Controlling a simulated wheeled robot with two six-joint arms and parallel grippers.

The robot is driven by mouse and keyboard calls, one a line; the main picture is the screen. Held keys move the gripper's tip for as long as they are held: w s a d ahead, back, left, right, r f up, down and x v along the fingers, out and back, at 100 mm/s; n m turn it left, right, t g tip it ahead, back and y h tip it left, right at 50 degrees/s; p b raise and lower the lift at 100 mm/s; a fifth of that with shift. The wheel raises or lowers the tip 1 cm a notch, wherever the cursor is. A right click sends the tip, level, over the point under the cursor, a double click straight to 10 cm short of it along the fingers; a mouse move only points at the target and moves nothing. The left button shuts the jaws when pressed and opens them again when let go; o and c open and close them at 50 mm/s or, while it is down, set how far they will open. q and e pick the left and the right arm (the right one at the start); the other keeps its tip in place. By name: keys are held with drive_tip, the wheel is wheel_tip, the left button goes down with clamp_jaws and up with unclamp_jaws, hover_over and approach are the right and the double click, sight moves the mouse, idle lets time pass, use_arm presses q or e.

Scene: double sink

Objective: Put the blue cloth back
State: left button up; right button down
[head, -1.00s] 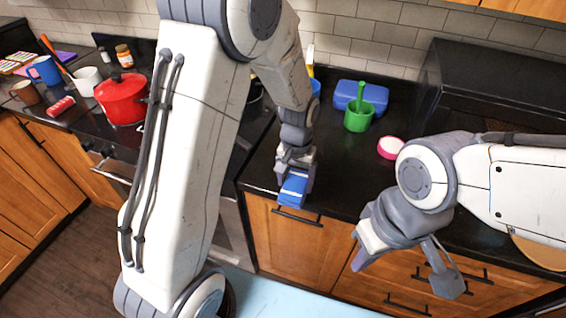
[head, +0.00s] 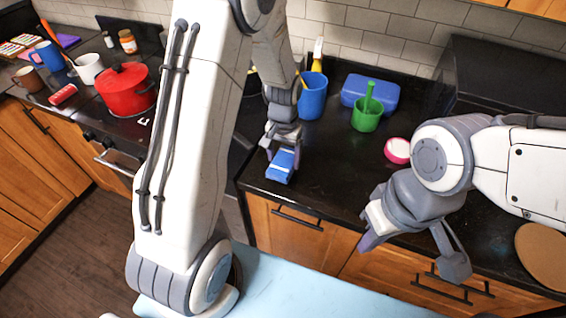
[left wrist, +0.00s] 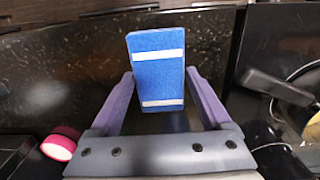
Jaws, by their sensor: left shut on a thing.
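The blue cloth (head: 282,166), folded into a block with white stripes, is between the fingers of my left gripper (head: 283,152) in the head view. It is over the dark counter near the front edge; I cannot tell whether it touches the surface. In the left wrist view the cloth (left wrist: 157,72) stands out between the two purple fingers of the left gripper (left wrist: 165,88), which is shut on it. My right gripper (head: 412,252) is open and empty, in front of the counter drawers.
A blue cup (head: 312,97), blue box (head: 369,92), green cup (head: 366,116) and pink-rimmed round item (head: 398,150) stand on the counter. A red pot (head: 126,90) and mugs are at left. A pan (left wrist: 304,85) shows in the wrist view.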

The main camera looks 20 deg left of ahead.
sight(283, 160)
use_arm(q)
wheel_tip(283, 160, down, 4)
drive_tip(key=shift+a+r+p, duration=0.1)
drive_tip(key=shift+p, duration=0.55)
drive_tip(key=shift+f, duration=0.2)
drive_tip(key=shift+f, duration=0.2)
drive_tip(key=o, duration=1)
drive_tip(key=shift+r, duration=0.1)
drive_tip(key=shift+r, duration=0.1)
